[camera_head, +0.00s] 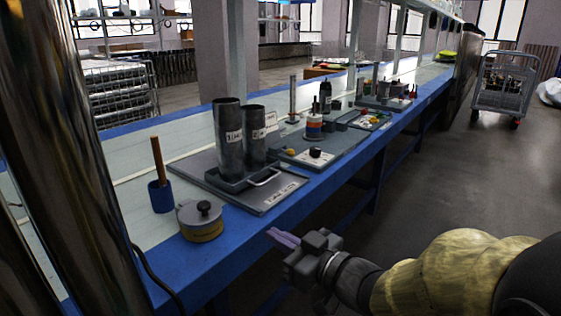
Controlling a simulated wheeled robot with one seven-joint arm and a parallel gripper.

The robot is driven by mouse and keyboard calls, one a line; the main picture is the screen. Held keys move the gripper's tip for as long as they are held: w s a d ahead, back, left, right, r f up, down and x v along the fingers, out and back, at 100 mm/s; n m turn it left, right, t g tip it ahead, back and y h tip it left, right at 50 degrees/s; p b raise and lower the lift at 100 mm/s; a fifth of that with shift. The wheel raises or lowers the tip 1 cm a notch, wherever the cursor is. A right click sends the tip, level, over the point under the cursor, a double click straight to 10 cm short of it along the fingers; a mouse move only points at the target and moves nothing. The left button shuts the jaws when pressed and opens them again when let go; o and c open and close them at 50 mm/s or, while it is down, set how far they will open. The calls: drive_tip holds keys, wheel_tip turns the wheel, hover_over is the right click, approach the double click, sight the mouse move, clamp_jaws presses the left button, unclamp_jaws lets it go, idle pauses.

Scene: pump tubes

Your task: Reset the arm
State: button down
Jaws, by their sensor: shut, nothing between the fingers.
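My gripper (275,237) reaches in from the lower right, at the end of my arm, which has a yellowish cover. Its fingers are shut and hold nothing. It is beside the front edge of the long blue-edged bench (237,226), apart from the things on it. Two dark metal tubes, a taller one (229,150) and a shorter one (256,140), stand upright in a tray with a handle (264,178). The tray rests on a grey board (195,168).
A round lidded tin (201,224) and a blue cup (160,197) with a wooden stick stand left of the board. More boards with small parts (316,151) line the bench further back. A wheeled cart (505,84) stands far right.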

drive_tip(key=w+d+f+m+h+p, duration=0.25)
drive_tip(key=d+m+h+p, duration=0.35)
drive_tip(key=d+h+p, duration=0.45)
drive_tip(key=s+d+m+g+h+p, duration=0.3)
drive_tip(key=s+d+m+g+p, duration=0.15)
drive_tip(key=s+g+p, duration=0.4)
drive_tip(key=w+r+p+v, duration=0.1)
drive_tip(key=w+p+v, duration=0.2)
drive_tip(key=p+v, duration=1.5)
drive_tip(key=w+r+p+v, duration=0.1)
drive_tip(key=w+p+v, duration=0.3)
drive_tip(key=p+v, duration=1.3)
wheel_tip(320, 180, up, 2)
drive_tip(key=shift+d+r+n+p, duration=0.1)
drive_tip(key=shift+d+n+p, duration=0.3)
drive_tip(key=shift+d, duration=0.15)
drive_tip(key=shift+g, duration=0.25)
